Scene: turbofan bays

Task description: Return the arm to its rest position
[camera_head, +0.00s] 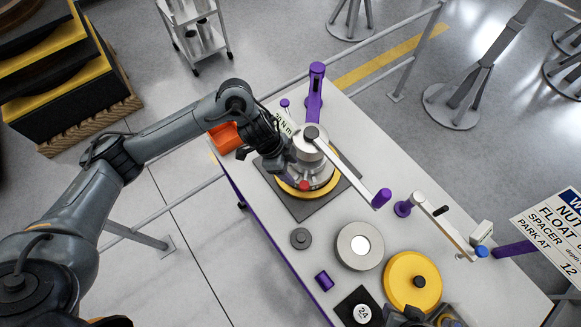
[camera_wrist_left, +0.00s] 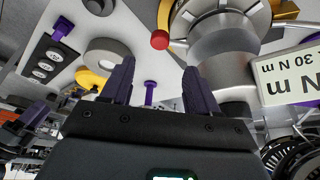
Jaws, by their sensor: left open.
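My left arm (camera_head: 165,135) reaches in from the left over the near-left side of the white bench. My left gripper (camera_head: 280,163) is beside the silver cylindrical housing (camera_head: 309,150), partly hidden by the wrist. In the left wrist view its two dark fingers (camera_wrist_left: 158,88) stand apart with nothing between them. The housing (camera_wrist_left: 225,50) fills the upper right there, close behind the right finger; I cannot tell whether they touch.
A silver lever (camera_head: 350,168) with a purple knob extends from the housing. The bench (camera_head: 325,235) also holds a grey ring (camera_head: 360,246), a yellow disc (camera_head: 399,280) and an orange bin (camera_head: 225,138). A rail (camera_head: 190,188) runs along the bench's left side. The floor left of it is open.

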